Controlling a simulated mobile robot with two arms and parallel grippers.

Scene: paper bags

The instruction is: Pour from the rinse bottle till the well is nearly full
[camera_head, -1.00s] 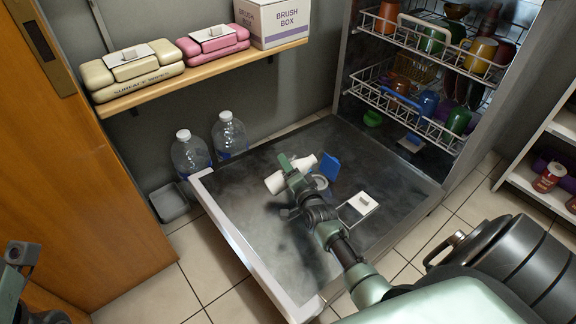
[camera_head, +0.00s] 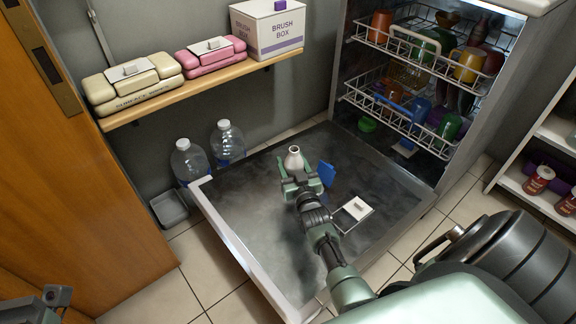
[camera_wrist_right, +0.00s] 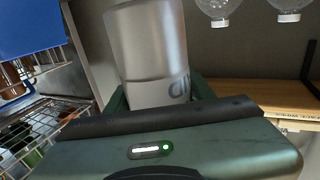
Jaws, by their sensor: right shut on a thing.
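The white rinse bottle (camera_head: 294,160) is in my right gripper (camera_head: 296,180) above the open dishwasher door (camera_head: 225,185). It stands roughly upright, neck up, in the head view. In the right wrist view its pale body (camera_wrist_right: 150,45), with part of a label, fills the space between the fingers. My right gripper is shut on it. The open blue flap (camera_head: 327,173) stands just right of the gripper. The well is hidden by my gripper, so its level does not show. Part of my left arm's end (camera_head: 55,296) shows at the lower left; its jaws are unclear.
A small white lidded square (camera_head: 357,208) lies on the door. Dishwasher racks (camera_head: 410,120) with cups stand behind. Two clear water bottles (camera_head: 190,160) and a grey tray (camera_head: 169,208) stand left of the door. A wall shelf (camera_head: 200,85) holds cases and a brush box (camera_head: 268,28).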

